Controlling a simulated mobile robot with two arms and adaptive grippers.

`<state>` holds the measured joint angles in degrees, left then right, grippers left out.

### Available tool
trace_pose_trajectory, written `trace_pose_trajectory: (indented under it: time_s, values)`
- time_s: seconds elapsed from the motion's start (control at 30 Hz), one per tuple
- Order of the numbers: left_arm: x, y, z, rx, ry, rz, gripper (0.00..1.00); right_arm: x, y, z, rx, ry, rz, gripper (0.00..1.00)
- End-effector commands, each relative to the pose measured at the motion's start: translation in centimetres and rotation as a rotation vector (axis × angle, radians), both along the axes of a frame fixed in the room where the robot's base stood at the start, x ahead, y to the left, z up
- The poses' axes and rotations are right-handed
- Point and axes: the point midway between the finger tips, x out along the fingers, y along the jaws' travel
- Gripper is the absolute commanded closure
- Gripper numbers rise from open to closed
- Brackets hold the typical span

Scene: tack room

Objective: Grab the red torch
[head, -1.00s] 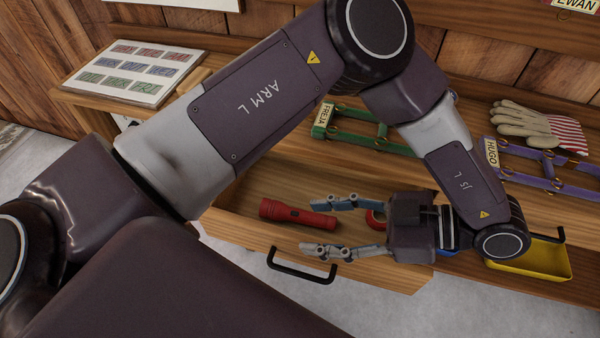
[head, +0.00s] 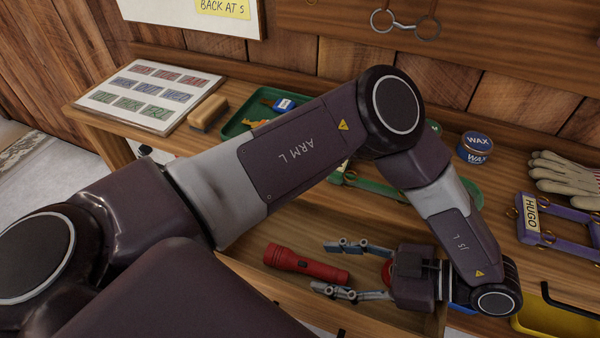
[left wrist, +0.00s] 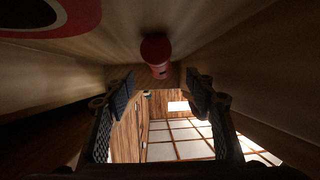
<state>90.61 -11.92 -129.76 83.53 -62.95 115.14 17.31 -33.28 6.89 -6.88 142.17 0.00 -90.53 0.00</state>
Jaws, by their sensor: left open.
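The red torch (head: 305,263) lies in the open wooden drawer (head: 262,240), its wider head to the left. My left gripper (head: 322,266) is open and empty, its fingers pointing left. In the head view the torch's tail end appears between the two fingers; I cannot tell the height gap between them. In the left wrist view the torch (left wrist: 156,52) is seen end-on ahead, above the gap between the open fingers (left wrist: 160,92). My right gripper is in neither view.
A red ring-shaped thing (head: 386,272) is partly hidden behind my left gripper; it shows in the left wrist view (left wrist: 45,15). Drawer walls are close around the gripper. A green tray (head: 236,125), wax tin (head: 475,146), purple halter (head: 530,222) and yellow bin (head: 560,318) are nearby.

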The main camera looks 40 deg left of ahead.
Motion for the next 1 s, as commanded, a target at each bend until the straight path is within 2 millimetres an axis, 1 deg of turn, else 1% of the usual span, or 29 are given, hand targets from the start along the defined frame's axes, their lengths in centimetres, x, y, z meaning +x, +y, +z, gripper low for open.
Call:
trace_pose_trajectory:
  time_s: [0.03,0.17,0.27,0.5,0.6,0.87,0.9,1.0]
  values:
    - [-0.1,0.5,-0.1,0.0,0.003,0.002,0.49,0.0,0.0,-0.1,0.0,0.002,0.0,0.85]
    - [-0.3,1.1,-0.3,0.001,0.001,0.002,0.49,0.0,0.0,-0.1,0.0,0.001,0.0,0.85]
    - [-0.6,1.9,-0.6,0.0,0.003,0.003,0.49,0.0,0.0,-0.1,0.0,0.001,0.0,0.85]
    - [-1.6,5.0,-2.0,-0.001,0.003,0.004,0.49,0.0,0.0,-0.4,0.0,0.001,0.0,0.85]
    - [-1.8,5.8,-2.3,-0.001,0.002,0.002,0.49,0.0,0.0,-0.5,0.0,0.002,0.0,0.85]
    - [-1.9,6.1,-2.4,-0.001,-0.001,0.001,0.49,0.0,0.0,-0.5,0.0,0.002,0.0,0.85]
    - [-1.9,6.1,-2.4,-0.001,-0.001,0.001,0.51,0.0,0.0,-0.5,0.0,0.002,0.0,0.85]
    - [-1.9,6.1,-2.4,-0.001,-0.001,0.001,0.62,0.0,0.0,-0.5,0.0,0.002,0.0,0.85]
